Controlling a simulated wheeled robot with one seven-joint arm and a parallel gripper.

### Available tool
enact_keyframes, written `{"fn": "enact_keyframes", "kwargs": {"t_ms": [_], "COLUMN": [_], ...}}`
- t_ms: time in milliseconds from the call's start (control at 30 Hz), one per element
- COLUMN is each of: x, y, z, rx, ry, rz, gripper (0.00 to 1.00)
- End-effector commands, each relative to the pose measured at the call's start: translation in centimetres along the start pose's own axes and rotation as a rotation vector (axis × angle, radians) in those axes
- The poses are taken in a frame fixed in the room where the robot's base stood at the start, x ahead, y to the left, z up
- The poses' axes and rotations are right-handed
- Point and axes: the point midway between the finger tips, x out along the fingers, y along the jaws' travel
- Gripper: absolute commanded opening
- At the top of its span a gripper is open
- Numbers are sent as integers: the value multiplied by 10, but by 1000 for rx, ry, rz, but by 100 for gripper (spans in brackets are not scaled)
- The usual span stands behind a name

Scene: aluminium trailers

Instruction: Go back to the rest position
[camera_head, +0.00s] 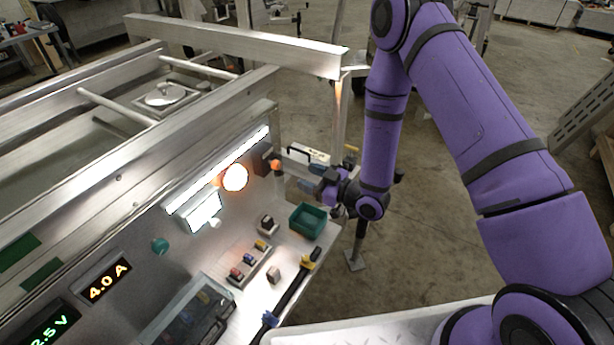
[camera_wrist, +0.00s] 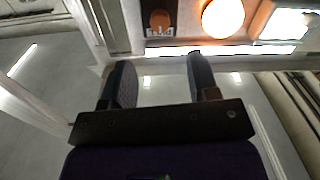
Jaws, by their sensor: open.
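My purple arm reaches out over the right side of the metal shelf, bent at the elbow. My gripper (camera_head: 319,182) is at the right end of the lit panel, above the shelf and near the green bin. In the wrist view my gripper (camera_wrist: 160,72) shows two dark fingers spread well apart with nothing between them. An orange-lit round part (camera_wrist: 160,20) and a glowing round lamp (camera_wrist: 222,17) lie beyond the fingertips. The lamp also shows in the head view (camera_head: 235,177).
A green bin (camera_head: 307,220), a rack of small coloured blocks (camera_head: 248,264) and a dark bar with yellow and blue ends (camera_head: 292,290) are on the shelf. A clear-lidded box (camera_head: 187,312) stands left. A metal beam (camera_head: 250,45) runs above. Open floor (camera_head: 440,200) lies right.

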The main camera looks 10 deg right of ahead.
Motion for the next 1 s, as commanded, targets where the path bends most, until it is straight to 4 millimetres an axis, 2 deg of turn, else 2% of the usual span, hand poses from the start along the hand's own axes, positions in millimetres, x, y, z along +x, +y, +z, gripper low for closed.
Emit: {"fn": "enact_keyframes", "kwargs": {"t_ms": [267,433,733,1000], "x": [0,4,5,-22], "y": [0,13,70,113], "z": [0,-13,-74,-138], "rx": [-1,-27,-110,-128], "ry": [-1,-42,-261,-462], "rz": [0,11,99,228], "gripper": [55,55,55,55]}}
